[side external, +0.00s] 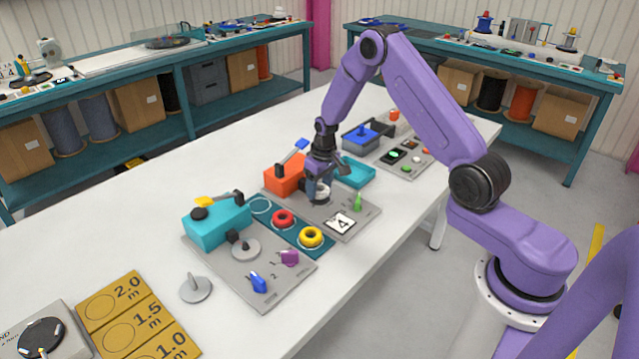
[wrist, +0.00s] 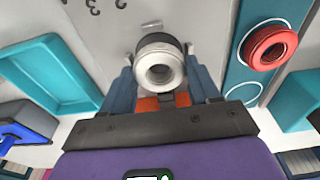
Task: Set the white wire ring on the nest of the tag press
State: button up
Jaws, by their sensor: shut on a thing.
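The white wire ring (wrist: 160,68) is between the fingers of my gripper (wrist: 163,85) in the wrist view, its hole facing the camera. My gripper (side external: 319,188) is shut on it, low over the grey plate beside the orange press body (side external: 285,175) with its blue lever. The ring (side external: 321,198) shows small and partly covered in the side view. A dark round band with a pale rim (wrist: 155,41) shows right behind the ring; I cannot tell whether this is the nest or whether the ring touches it.
A teal mat (side external: 268,222) with a red ring (side external: 283,218), a yellow ring (side external: 311,237) and an empty circle lies beside the plate. A teal tray (side external: 356,172) stands behind.

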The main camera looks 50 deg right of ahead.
jog(key=shift+f, duration=0.4)
jog(key=o, duration=1.1)
jog(key=shift+f, duration=0.15)
jog(key=shift+o, duration=0.2)
notch_tip(320, 180, up, 8)
